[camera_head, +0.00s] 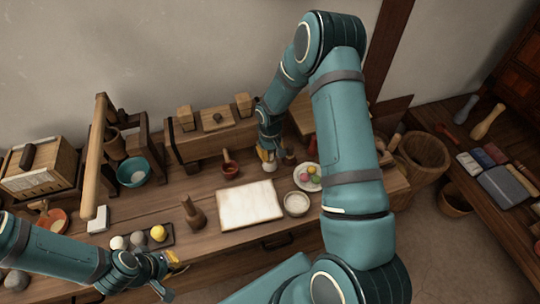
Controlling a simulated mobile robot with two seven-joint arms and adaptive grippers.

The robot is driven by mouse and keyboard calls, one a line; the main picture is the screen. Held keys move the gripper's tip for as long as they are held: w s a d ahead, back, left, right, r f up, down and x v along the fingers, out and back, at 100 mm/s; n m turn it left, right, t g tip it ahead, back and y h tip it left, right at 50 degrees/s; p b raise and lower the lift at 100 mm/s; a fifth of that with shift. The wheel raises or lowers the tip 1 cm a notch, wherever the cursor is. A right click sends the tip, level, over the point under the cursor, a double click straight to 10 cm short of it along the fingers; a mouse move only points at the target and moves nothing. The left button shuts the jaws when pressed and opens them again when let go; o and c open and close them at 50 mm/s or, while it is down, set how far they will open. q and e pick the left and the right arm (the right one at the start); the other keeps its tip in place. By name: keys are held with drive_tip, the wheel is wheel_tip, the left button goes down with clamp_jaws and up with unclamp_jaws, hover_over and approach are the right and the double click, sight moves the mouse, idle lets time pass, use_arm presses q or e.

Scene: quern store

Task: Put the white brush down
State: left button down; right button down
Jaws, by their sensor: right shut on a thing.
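My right gripper (268,150) is at the back of the workbench, right of the small red-brown mortar. It is shut on a small pale thing (268,166), which I take to be the white brush. Most of it is hidden by the gripper, and I cannot tell whether it touches the bench (172,190). My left gripper (170,276) is low at the front left by the bench's front edge. Its fingers look apart, with nothing clearly between them.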

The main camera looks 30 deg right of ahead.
drive_tip(key=shift+f, duration=0.6)
drive_tip(key=shift+f, duration=0.1)
drive_tip(key=c, duration=1)
unclamp_jaws()
